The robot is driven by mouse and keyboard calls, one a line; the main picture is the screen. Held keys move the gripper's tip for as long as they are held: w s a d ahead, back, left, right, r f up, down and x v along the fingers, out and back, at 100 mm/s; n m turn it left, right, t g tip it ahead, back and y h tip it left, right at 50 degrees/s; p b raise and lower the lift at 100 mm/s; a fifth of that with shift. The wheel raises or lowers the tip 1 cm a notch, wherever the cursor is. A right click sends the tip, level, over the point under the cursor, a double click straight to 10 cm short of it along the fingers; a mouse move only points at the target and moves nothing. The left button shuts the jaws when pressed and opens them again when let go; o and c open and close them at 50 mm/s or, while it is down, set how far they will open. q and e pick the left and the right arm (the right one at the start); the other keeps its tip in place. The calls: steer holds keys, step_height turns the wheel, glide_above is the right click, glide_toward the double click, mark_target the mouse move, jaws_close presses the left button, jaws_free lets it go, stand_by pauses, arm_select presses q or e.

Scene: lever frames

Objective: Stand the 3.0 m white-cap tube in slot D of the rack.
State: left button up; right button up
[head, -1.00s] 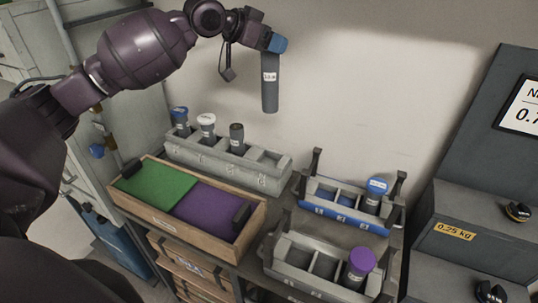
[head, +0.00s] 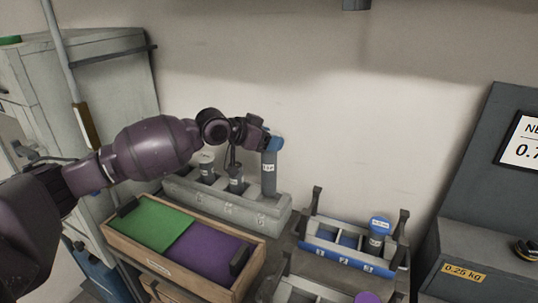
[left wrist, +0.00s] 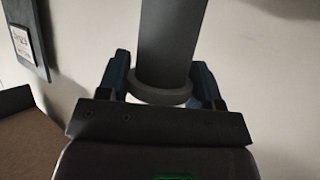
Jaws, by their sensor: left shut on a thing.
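My left gripper (head: 272,144) is shut on the upper end of a grey tube (head: 269,176) with a small white label too small to read. The tube hangs upright at the right end of the grey rack (head: 228,210). Its lower end meets the rack's top edge; I cannot tell whether it is inside the end slot. The fingers hide its cap colour. In the left wrist view the blue fingers (left wrist: 160,85) clasp the tube (left wrist: 168,40) at a grey ring. A white-capped tube (head: 206,160) and a dark-capped tube (head: 236,175) stand in the rack. My right gripper is out of view.
A wooden tray (head: 178,267) with green and purple sections lies in front of the rack. A blue rack (head: 340,254) with a blue-capped tube (head: 379,228) stands at right. A purple cap (head: 367,297) shows below it. A grey cabinet (head: 90,75) stands at left.

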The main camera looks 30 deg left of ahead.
mark_target(269, 155)
arm_select(q)
step_height(269, 155, down, 4)
steer(key=shift+f, duration=0.4)
steer(key=o, duration=1)
steer(key=shift+f, duration=0.2)
steer(key=o, duration=0.5)
steer(key=shift+c, duration=0.2)
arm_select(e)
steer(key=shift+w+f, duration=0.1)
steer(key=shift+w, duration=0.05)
